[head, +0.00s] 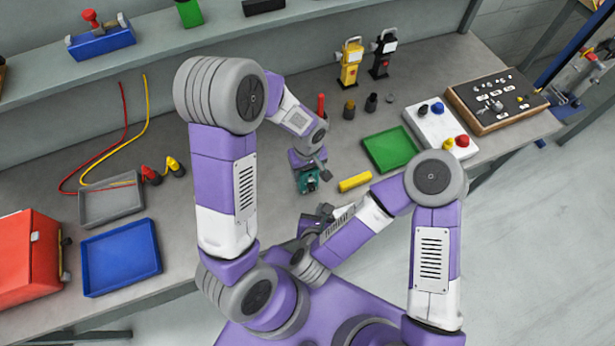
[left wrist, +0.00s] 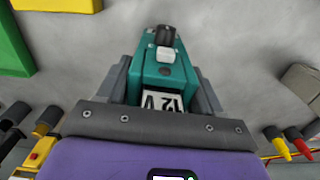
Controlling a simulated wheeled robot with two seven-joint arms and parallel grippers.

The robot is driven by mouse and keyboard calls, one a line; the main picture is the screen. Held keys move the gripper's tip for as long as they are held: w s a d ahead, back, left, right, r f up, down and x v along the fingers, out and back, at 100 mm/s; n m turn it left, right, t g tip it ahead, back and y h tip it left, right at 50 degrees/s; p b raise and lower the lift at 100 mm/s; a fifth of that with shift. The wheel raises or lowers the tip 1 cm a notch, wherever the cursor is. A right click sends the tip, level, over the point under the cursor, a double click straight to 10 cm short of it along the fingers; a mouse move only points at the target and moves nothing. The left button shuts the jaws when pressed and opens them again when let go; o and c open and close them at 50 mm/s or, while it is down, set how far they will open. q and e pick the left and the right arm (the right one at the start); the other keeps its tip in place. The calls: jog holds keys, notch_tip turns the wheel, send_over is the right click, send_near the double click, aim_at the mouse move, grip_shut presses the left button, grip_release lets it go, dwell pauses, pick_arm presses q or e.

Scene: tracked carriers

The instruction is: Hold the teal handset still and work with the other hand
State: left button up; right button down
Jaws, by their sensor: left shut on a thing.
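The teal handset (head: 309,184) is near the middle of the bench, under my left wrist. My left gripper (head: 308,172) is shut on it. In the left wrist view the handset (left wrist: 150,72) sits between the two grey fingers, with a black knob, a pale button and a "12 V" label facing the camera. I cannot tell whether it touches the bench. My right gripper (head: 325,213) is at the bench's front edge, below the handset and apart from it. It is small and partly hidden by my own arm, so its jaws are unclear.
A yellow block (head: 354,182) lies right of the handset, then a green tray (head: 390,149) and a white box (head: 432,122) with coloured knobs. Yellow (head: 350,66) and black (head: 382,58) devices stand behind. Blue (head: 121,257) and grey (head: 111,202) trays and red toolbox (head: 25,258) are left.

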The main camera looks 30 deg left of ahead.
dwell(0.3)
pick_arm(q)
jog(key=o, duration=1.2)
jog(key=shift+o, duration=0.2)
notch_tip(320, 180, up, 12)
